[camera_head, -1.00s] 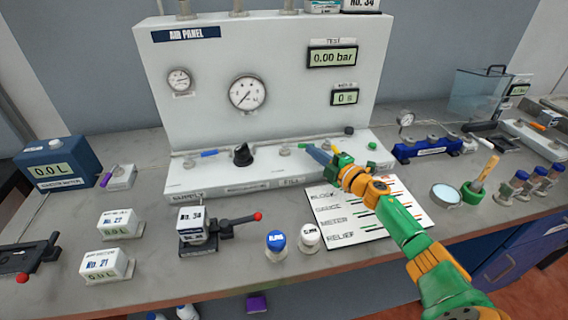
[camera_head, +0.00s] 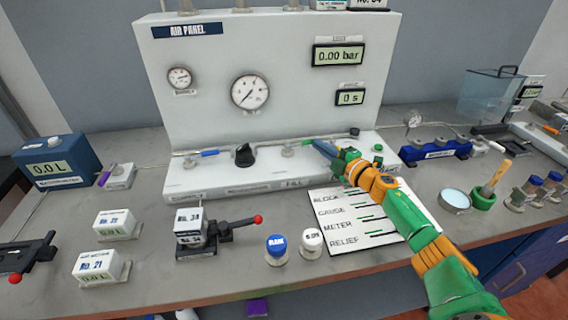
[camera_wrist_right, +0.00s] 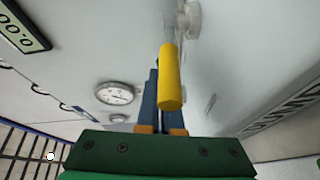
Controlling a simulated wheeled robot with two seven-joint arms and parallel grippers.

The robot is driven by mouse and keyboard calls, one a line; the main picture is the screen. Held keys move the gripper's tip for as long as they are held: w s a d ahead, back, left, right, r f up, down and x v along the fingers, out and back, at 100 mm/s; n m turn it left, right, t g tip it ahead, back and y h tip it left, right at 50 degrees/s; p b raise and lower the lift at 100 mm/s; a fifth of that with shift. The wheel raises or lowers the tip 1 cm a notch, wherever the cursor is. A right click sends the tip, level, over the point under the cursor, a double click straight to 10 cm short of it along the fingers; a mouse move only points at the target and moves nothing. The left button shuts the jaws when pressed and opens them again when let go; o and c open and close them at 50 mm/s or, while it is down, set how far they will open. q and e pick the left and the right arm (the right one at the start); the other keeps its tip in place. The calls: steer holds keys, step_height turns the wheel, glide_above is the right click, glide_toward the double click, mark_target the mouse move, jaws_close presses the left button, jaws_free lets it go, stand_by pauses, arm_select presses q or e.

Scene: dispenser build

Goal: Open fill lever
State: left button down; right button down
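On the air panel's base ledge, a small valve (camera_head: 289,151) stands behind the FILL label (camera_head: 297,183). A thin green handle (camera_head: 308,142) runs right from it toward my right gripper (camera_head: 322,149). The gripper's blue fingers are beside that handle's end, and they hide part of the ledge. In the right wrist view a yellow lever handle (camera_wrist_right: 170,78) lies in front of the blue fingers (camera_wrist_right: 160,105), overlapping one. I cannot tell contact, or how far the fingers are apart. I cannot match the yellow handle to a head-view lever. My left gripper is not in view.
A blue-handled supply lever (camera_head: 209,153) and black knob (camera_head: 244,155) stand left on the ledge. The display (camera_head: 338,55) reads 0.00 bar. Blue-capped and white-capped bottles (camera_head: 277,248) stand in front.

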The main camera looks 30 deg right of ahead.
steer(key=shift+s, duration=0.3)
steer(key=s, duration=0.6)
steer(key=shift+s+d+r, duration=0.2)
steer(key=shift+s+d, duration=0.05)
steer(key=shift+d, duration=0.1)
